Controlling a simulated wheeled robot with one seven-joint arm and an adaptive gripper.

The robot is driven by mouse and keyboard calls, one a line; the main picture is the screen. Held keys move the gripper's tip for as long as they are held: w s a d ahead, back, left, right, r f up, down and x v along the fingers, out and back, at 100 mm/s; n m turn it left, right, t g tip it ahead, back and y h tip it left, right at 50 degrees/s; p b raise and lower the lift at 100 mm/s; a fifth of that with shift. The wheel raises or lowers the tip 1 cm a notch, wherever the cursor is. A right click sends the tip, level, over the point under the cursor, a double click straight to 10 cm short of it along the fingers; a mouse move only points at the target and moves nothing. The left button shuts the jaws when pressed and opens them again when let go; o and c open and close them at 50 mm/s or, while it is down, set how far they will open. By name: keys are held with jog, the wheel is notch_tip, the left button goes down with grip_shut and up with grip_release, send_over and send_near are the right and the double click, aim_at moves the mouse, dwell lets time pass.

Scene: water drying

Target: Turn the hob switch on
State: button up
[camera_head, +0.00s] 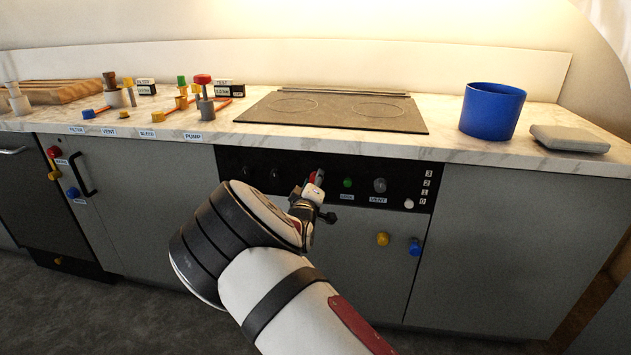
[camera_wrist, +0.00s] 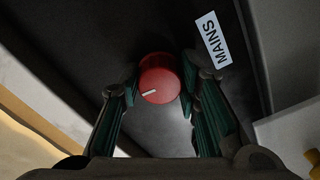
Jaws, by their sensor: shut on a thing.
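A red round knob (camera_wrist: 160,78) with a white pointer line is on a dark panel in the wrist view. The line points left and slightly down in that picture. A white label (camera_wrist: 213,39) reading MAINS is beside it. My gripper (camera_wrist: 161,95) has one finger on each side of the knob and is shut on it. In the head view my gripper (camera_head: 314,190) is at the black control panel (camera_head: 231,165) under the hob (camera_head: 330,113) and mostly hides what it holds. No label reading hob is legible.
Yellow (camera_head: 383,239) and blue (camera_head: 415,246) knobs protrude below. A blue pot (camera_head: 491,111) stands on the counter.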

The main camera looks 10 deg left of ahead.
jog(key=shift+n, duration=0.6)
jog(key=o, duration=1.2)
jog(key=shift+s, duration=0.1)
jog(key=s, duration=1.1)
jog(key=shift+s+a, duration=0.2)
jog(key=shift+s, duration=0.2)
